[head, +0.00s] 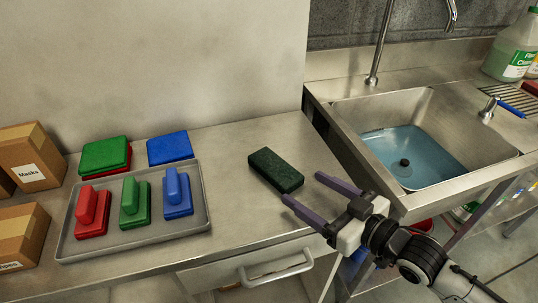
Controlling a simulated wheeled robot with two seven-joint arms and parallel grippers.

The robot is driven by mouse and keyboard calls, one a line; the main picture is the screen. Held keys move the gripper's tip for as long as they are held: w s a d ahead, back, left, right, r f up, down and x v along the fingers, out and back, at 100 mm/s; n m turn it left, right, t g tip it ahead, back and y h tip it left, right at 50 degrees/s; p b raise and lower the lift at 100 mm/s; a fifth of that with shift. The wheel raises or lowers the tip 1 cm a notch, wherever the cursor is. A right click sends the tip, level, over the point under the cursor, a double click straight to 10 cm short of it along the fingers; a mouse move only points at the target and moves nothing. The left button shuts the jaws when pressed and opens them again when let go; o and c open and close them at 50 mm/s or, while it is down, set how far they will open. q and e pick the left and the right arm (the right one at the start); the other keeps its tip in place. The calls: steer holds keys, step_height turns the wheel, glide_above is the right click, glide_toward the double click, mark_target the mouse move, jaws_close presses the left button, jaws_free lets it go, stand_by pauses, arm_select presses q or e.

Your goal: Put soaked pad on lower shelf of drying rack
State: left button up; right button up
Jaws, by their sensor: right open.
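A dark green pad (276,170), darker than the other pads and wet-looking, lies flat on the steel counter left of the sink. My right gripper (302,187) is open, its two purple fingers pointing at the pad from the lower right. The fingertips are close to the pad's right end, with nothing between them. I cannot tell from this view whether they touch the counter. No drying rack with shelves can be made out for sure. My left gripper is not in view.
A grey tray (135,242) holds red, green and blue handled pads. Flat green (105,155) and blue (169,147) pads lie behind it. Cardboard boxes (31,158) stand at left. The sink (462,155) holds water; a green-labelled jug (513,47) stands beyond. Counter around the dark pad is clear.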

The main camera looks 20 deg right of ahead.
mark_target(281, 170)
steer(key=x, duration=0.3)
steer(key=shift+a+r, duration=0.15)
steer(key=shift+r, duration=0.05)
steer(key=shift+w+a+f, duration=0.25)
steer(key=shift+w, duration=0.25)
steer(key=x, duration=0.4)
steer(key=shift+w+r, duration=0.2)
steer(key=shift+w, duration=0.05)
steer(key=shift+w+a+f, duration=0.1)
steer(key=shift+w+a, duration=0.05)
steer(key=shift+w, duration=0.1)
steer(key=shift+w+a, duration=0.1)
steer(key=c, duration=1.3)
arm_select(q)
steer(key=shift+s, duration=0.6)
